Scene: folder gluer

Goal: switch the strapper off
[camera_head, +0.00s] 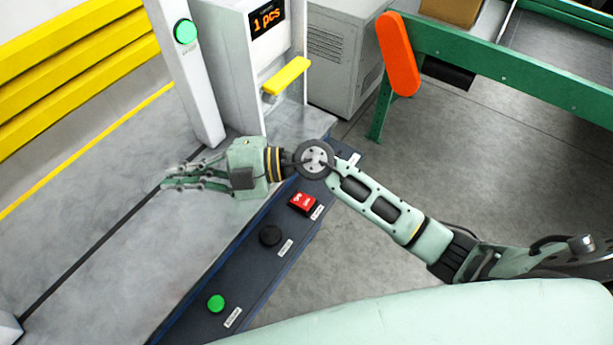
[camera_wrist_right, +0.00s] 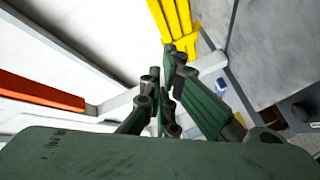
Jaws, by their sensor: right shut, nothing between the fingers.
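A dark blue control panel (camera_head: 258,250) runs along the front edge of a grey machine top. On it are a red switch (camera_head: 303,203), a black knob or button (camera_head: 270,235) and a green button (camera_head: 216,303), each with a small label too small to read. My right gripper (camera_head: 166,182) is shut and empty, over the grey top, to the left of the red switch. My right forearm crosses over the panel's far end, just beyond the switch. The gripper's fingers (camera_wrist_right: 165,95) also show in the right wrist view. My left gripper is out of view.
A white post (camera_head: 190,75) with a green button (camera_head: 185,31) stands beyond the gripper. Beside it is a white cabinet (camera_head: 232,60) with a "1 pcs" display (camera_head: 268,17) and a yellow flap (camera_head: 287,76). A yellow barrier (camera_head: 75,55) and a green-framed conveyor (camera_head: 500,68) stand farther off.

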